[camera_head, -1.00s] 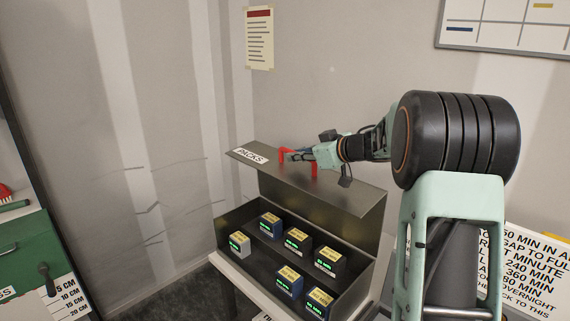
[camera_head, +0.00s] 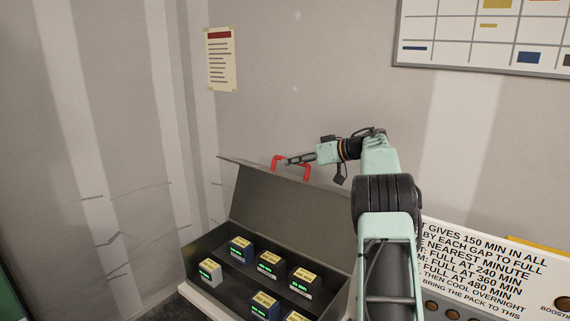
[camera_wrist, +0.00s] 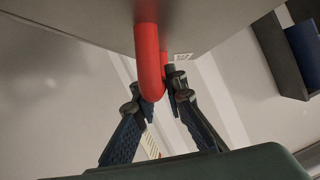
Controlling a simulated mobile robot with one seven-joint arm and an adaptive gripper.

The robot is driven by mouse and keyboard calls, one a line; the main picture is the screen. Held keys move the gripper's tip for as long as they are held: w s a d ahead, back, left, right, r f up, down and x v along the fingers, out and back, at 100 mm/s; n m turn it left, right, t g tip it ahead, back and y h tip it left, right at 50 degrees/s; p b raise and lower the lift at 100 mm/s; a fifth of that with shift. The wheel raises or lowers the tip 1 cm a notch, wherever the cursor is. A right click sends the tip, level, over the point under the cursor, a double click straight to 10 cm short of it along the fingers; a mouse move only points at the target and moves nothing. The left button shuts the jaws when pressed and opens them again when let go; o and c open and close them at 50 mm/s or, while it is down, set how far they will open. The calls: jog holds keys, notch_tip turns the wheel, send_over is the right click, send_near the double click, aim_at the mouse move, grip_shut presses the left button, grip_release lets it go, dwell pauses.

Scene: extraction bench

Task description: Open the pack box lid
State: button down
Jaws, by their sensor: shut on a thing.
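The pack box (camera_head: 200,262) is a dark open-topped box on a stand at the lower middle of the head view. Its lid (camera_head: 285,215) is tilted steeply up at the back, with its inner face toward the camera. A red handle (camera_head: 305,172) sticks out beyond the lid's top edge. My gripper (camera_head: 287,162) is shut on the red handle, behind the lid's top edge. In the wrist view the red handle (camera_wrist: 149,65) passes between the fingers (camera_wrist: 160,98), and the lid's grey face (camera_wrist: 90,22) fills the top.
A lettered panel (camera_head: 490,265) with knobs is at the right. A paper notice (camera_head: 221,58) and a chart board (camera_head: 485,38) hang on the wall behind.

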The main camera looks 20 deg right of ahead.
jog(key=shift+w+d+f, duration=0.15)
jog(key=shift+w+d, duration=0.25)
jog(key=shift+d, duration=0.05)
jog(key=c, duration=2)
grip_release()
jog(key=shift+o, duration=0.2)
jog(key=v, duration=1.2)
